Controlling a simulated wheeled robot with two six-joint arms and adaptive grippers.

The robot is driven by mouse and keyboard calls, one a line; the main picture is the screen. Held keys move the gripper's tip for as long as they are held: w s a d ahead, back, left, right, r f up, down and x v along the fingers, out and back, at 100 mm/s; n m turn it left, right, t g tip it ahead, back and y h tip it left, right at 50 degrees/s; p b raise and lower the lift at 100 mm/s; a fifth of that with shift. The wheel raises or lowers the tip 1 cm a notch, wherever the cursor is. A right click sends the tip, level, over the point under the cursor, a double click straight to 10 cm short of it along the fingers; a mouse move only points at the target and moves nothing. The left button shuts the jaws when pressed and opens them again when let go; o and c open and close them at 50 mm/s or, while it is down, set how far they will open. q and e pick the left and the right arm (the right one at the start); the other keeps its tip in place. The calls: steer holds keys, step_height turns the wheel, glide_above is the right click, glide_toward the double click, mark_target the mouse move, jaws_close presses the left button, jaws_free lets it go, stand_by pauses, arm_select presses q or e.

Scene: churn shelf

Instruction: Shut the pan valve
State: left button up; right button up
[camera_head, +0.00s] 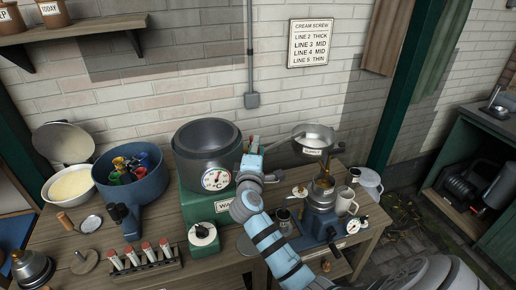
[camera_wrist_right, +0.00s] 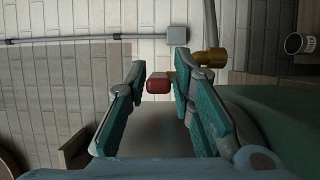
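The pan valve shows in the right wrist view as a red handle (camera_wrist_right: 158,83) beside a brass body (camera_wrist_right: 211,57). The handle appears between the tips of my open right gripper (camera_wrist_right: 160,68), with gaps on both sides; one finger partly covers its stem. I cannot tell how deep it sits between the fingers. In the head view my right gripper (camera_head: 252,158) is between the grey pot (camera_head: 205,137) and the shallow silver pan (camera_head: 315,135). The valve is mostly hidden there by the gripper. My left gripper is not in view.
A green scale-like stand (camera_head: 192,203) with a dial is left of my right arm. A blue tub (camera_head: 133,181), a rack of red-capped tubes (camera_head: 140,262) and a small blue machine (camera_head: 316,225) with cups crowd the bench. The brick wall is behind.

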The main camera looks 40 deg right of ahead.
steer(key=shift+o, duration=0.5)
steer(key=v, duration=0.7)
steer(key=shift+s+a, duration=0.2)
steer(key=shift+a, duration=0.05)
steer(key=shift+d, duration=0.1)
